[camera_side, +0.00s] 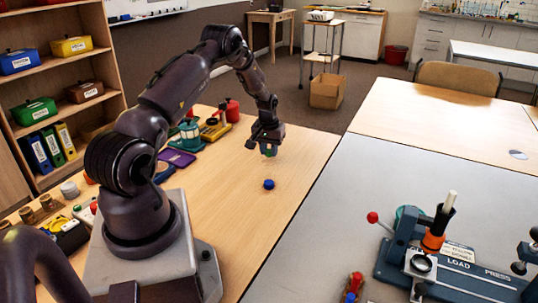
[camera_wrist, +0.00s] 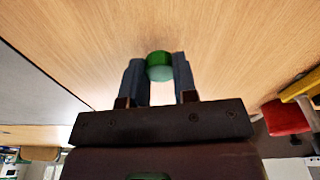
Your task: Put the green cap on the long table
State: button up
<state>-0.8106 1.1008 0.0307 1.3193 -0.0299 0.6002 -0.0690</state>
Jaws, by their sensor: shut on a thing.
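The green cap (camera_wrist: 159,66) is pinched between the two fingertips of my gripper (camera_wrist: 158,73) in the wrist view. In the side view, a small patch of the green cap (camera_side: 269,152) shows under my gripper (camera_side: 264,149). The gripper is shut on it and holds it above the light wooden table (camera_side: 255,225) that carries my base. I cannot tell which table is the long one. A grey-topped table (camera_side: 345,190) adjoins on the right, with another wooden table (camera_side: 430,108) behind it.
A blue cap (camera_side: 269,184) lies on the wooden table below and near my gripper. A blue press (camera_side: 440,255) stands on the grey table. A red container (camera_side: 228,110), a teal lantern-like object (camera_side: 190,135) and a purple tray (camera_side: 177,157) sit left of the gripper. Wood around the blue cap is clear.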

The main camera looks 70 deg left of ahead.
jog(key=shift+f, duration=1.05)
jog(key=shift+f, duration=0.1)
jog(key=o, duration=0.9)
